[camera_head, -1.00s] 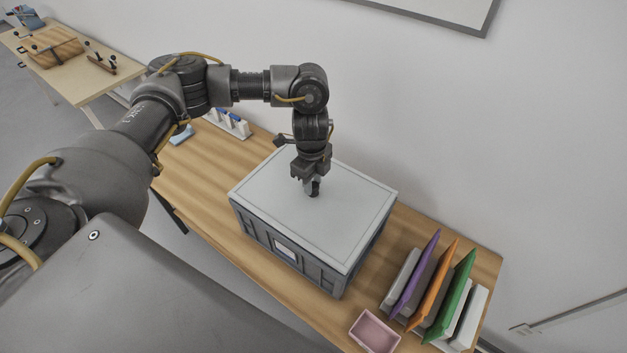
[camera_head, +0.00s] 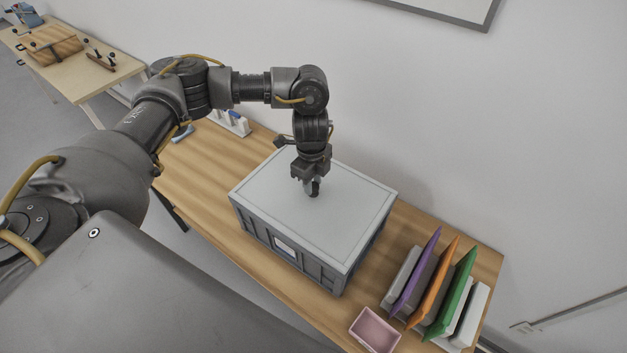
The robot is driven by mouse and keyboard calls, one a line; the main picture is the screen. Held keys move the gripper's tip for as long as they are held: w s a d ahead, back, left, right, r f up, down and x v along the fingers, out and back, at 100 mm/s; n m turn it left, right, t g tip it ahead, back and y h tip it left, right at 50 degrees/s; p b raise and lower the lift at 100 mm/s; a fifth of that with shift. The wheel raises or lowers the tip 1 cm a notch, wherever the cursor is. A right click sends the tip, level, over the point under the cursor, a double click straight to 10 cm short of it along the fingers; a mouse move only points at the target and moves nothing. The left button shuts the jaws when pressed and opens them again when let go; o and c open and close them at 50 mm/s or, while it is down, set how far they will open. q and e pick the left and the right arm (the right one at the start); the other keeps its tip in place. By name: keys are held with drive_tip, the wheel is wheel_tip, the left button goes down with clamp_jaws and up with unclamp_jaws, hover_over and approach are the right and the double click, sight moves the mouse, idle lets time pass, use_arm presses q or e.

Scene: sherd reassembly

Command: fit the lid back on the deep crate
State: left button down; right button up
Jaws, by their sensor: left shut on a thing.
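The deep crate (camera_head: 312,268) is a grey box with ribbed sides and a pale label on its front, standing on the wooden table. Its light grey lid (camera_head: 345,215) lies flat over the top, its edges looking lined up with the crate's rim. My left gripper (camera_head: 313,192) points down at the middle of the lid, with its fingertips at the lid's surface. It is shut on the lid, by a grip point that the fingers hide. My right gripper is not in view.
On the wooden table (camera_head: 205,185), right of the crate, stand several upright coloured folders (camera_head: 440,290) and a pink tray (camera_head: 375,330). A small rack (camera_head: 236,123) stands behind, near the wall. Another table (camera_head: 75,75) is at the far left.

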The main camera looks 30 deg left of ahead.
use_arm(q)
drive_tip(key=c, duration=1)
unclamp_jaws()
drive_tip(key=shift+r, duration=0.1)
wheel_tip(320, 180, up, 11)
drive_tip(key=b, duration=0.1)
drive_tip(key=shift+a, duration=0.15)
drive_tip(key=shift+f, duration=0.25)
